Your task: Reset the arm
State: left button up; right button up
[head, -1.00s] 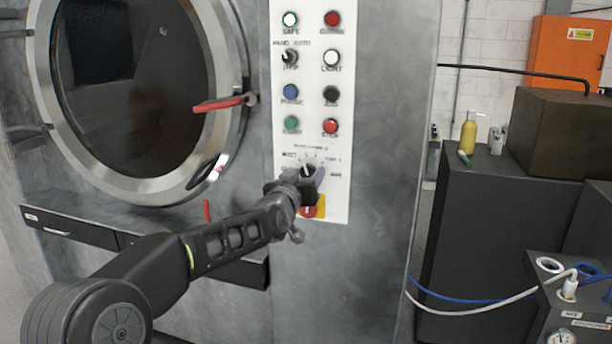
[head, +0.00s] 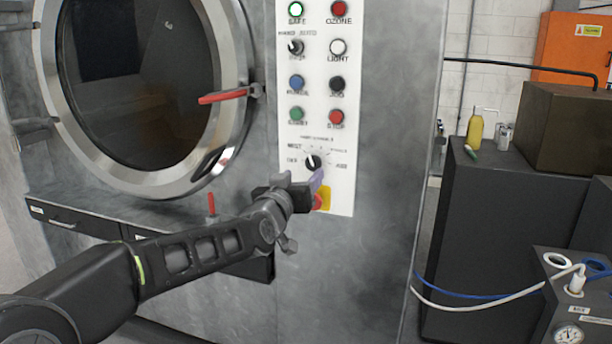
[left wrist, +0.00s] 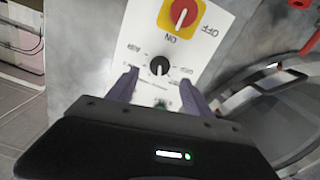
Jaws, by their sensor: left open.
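My left arm comes in from the left in the head view, and its gripper (head: 312,190) is just below and in front of the black selector knob (head: 313,162) on the white control panel (head: 345,140). In the left wrist view, the purple fingers (left wrist: 158,92) are spread apart with the knob (left wrist: 159,66) visible beyond and between them, not gripped. The red and yellow ON/OFF switch (left wrist: 180,14) shows above the knob there. In the head view this switch (head: 323,198) is partly hidden behind the gripper. My right gripper is not in view.
The round washer door (head: 235,90) with its red handle (head: 222,97) is left of the panel. A drawer ledge (head: 80,222) lies below it. Dark cabinets (head: 470,230), a yellow bottle (head: 474,131) and hoses (head: 470,305) are at the right.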

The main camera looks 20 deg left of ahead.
pick_arm(q)
jog(key=shift+s, duration=0.1)
dwell(0.3)
jog(key=s+d+f+g+h, duration=0.1)
jog(key=s+d+f+g, duration=0.25)
jog(key=f, duration=0.95)
jog(key=s+d+f+g+p, duration=0.1)
jog(key=s+d+f+g, duration=0.3)
jog(key=f, duration=0.9)
jog(key=s+d+f+g+h, duration=0.1)
jog(key=s+d+f, duration=0.3)
jog(key=f, duration=0.9)
jog(key=s+f+g, duration=0.3)
jog(key=s+f, duration=0.3)
jog(key=s, duration=0.4)
jog(key=s+d+f+g+p, duration=0.1)
jog(key=s+f+g, duration=0.2)
jog(key=s+f, duration=0.4)
jog(key=s+f+g+h, duration=0.1)
jog(key=s+f+g, duration=0.2)
jog(key=s+f, duration=0.4)
jog(key=s, duration=0.7)
jog(key=shift+s+d+n, duration=0.15)
jog(key=shift+d+n, duration=0.15)
jog(key=shift+d, duration=0.05)
